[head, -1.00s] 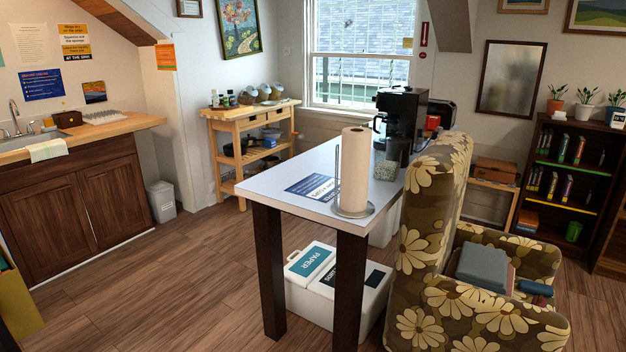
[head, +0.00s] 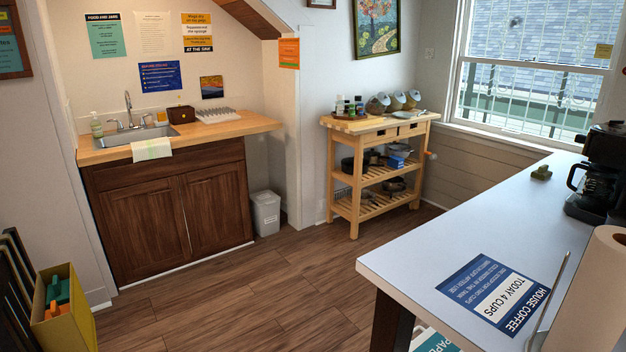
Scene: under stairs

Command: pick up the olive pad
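A small olive-green block (head: 541,172) lies on the white table (head: 455,225), near its far edge and left of the black coffee maker (head: 592,185). It looks like the olive pad, but it is too small to make out its exact shape. Nothing covers it. Neither of my grippers shows in the head view.
A blue-and-white coffee sign (head: 497,297) and a paper towel roll (head: 590,305) are on the near part of the table. A wooden cart (head: 378,122) and a sink counter (head: 185,143) stand behind. The wooden floor (head: 240,300) left of the table is clear.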

